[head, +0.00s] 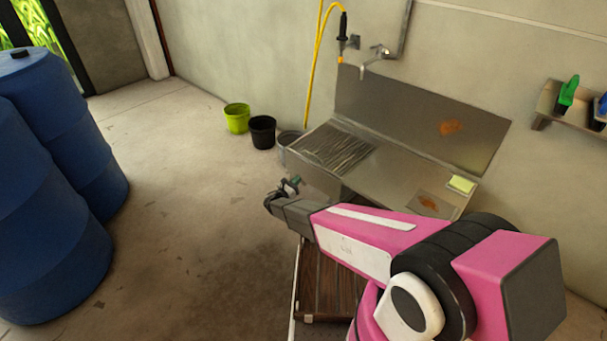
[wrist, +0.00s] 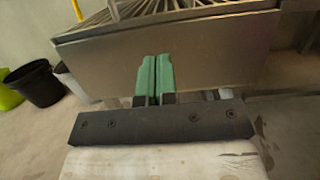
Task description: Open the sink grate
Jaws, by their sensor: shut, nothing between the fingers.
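The sink grate (head: 333,147) is a set of metal bars lying flat over the left part of the steel sink (head: 400,165). In the wrist view the grate (wrist: 165,8) shows at the top edge, above the sink's plain front panel (wrist: 220,50). My gripper (head: 291,183) is in front of the sink, below and to the left of the grate in the head view. In the wrist view its green fingers (wrist: 155,76) are together and empty, pointing at the front panel. Whether the fingertips touch the panel I cannot tell.
A lime bucket (head: 237,118), a black bucket (head: 263,131) and a grey bucket (head: 287,140) stand left of the sink. Blue barrels (head: 50,190) stand at far left. A slatted wooden piece (head: 328,278) lies below my arm. The floor between barrels and sink is clear.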

